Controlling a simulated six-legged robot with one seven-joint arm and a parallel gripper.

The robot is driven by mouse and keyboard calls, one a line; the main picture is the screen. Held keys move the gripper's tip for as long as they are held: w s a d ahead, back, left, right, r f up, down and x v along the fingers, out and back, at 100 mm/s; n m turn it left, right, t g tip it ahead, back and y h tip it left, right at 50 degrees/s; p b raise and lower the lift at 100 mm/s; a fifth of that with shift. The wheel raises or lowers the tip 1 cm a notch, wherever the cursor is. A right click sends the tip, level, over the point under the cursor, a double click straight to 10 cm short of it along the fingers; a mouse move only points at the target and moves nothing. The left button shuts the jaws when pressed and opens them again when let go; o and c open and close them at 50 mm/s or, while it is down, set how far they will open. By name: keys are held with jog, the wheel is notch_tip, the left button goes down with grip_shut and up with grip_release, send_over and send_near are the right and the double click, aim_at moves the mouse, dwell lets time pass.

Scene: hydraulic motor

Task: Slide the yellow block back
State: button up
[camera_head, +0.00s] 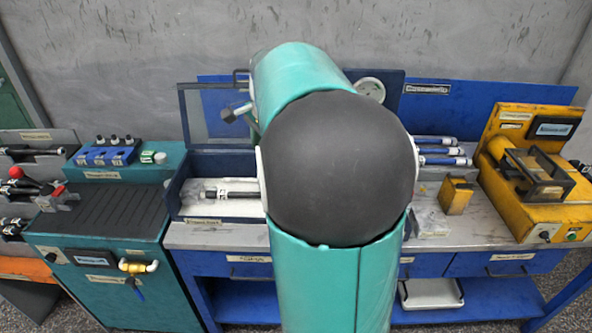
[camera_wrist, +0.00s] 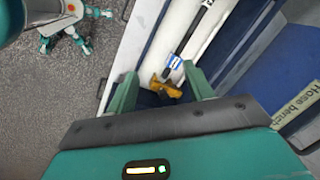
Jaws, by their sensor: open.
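My gripper (camera_wrist: 163,87) is open, with one green finger on each side of the yellow block. I cannot tell whether the fingers touch it. In the head view my arm covers the middle of the bench and hides my gripper. Another view of yellow shows there: an upright yellow block (camera_head: 456,195) on the grey bench top, right of my arm. I cannot tell whether it is the same block.
A blue tray with white lining (camera_head: 205,207) holds a dark rod left of my arm. A yellow machine (camera_head: 536,190) stands at the right. A teal cabinet (camera_head: 100,230) is at the left. Several blue-and-white cylinders (camera_head: 440,150) lie behind the upright yellow block.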

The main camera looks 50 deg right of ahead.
jog(key=s+d+f+m+g, duration=0.1)
jog(key=d+f+m, duration=0.4)
jog(key=d, duration=0.5)
jog(key=s+d+f+m+g, duration=0.1)
jog(key=d+f+m, duration=0.4)
jog(key=d, duration=0.5)
jog(key=f, duration=1.2)
jog(key=shift+w+d+f, duration=0.15)
jog(key=shift+w+d, duration=0.15)
grip_shut()
jog(key=shift+s+d, duration=0.85)
jog(key=shift+s, duration=0.05)
grip_release()
jog(key=shift+s+d, duration=0.1)
